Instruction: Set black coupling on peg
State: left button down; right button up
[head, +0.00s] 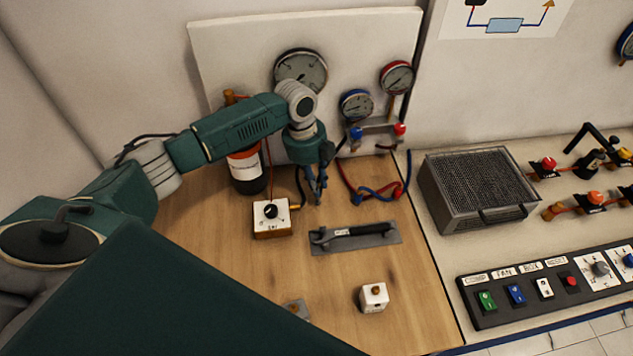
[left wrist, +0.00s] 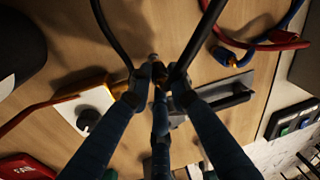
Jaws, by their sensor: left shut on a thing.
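My left gripper (head: 317,192) reaches down over the wooden board. In the left wrist view its fingers (left wrist: 158,82) are closed together on a small dark part, apparently the black coupling; the fingers hide most of it. Black hose (left wrist: 113,38) runs close beside the fingers. A small grey tip (left wrist: 153,58) shows just past the fingertips; I cannot tell what it belongs to. I cannot tell which piece is the peg. My right gripper is not in view.
A white box (head: 284,219) with a black knob stands just left of the gripper. A grey plate (head: 385,238) with a black handle lies to the right. Red and blue hoses (head: 386,192) loop behind. A bottle (head: 247,172) stands at the back.

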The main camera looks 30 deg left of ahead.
pick_arm(q)
jog(key=shift+f, duration=0.15)
dwell(0.5)
jog(key=shift+f+b, duration=0.5)
jog(key=shift+f, duration=0.55)
jog(key=shift+f, duration=0.1)
dwell(0.4)
jog(key=c, duration=1.8)
grip_release()
jog(key=shift+o, duration=0.4)
jog(key=o, duration=0.5)
jog(key=r, duration=0.4)
jog(key=a+r, duration=0.1)
jog(key=r, duration=0.3)
jog(key=a+r, duration=0.1)
jog(key=r, duration=0.2)
jog(key=shift+s+r, duration=0.3)
jog(key=shift+r, duration=0.1)
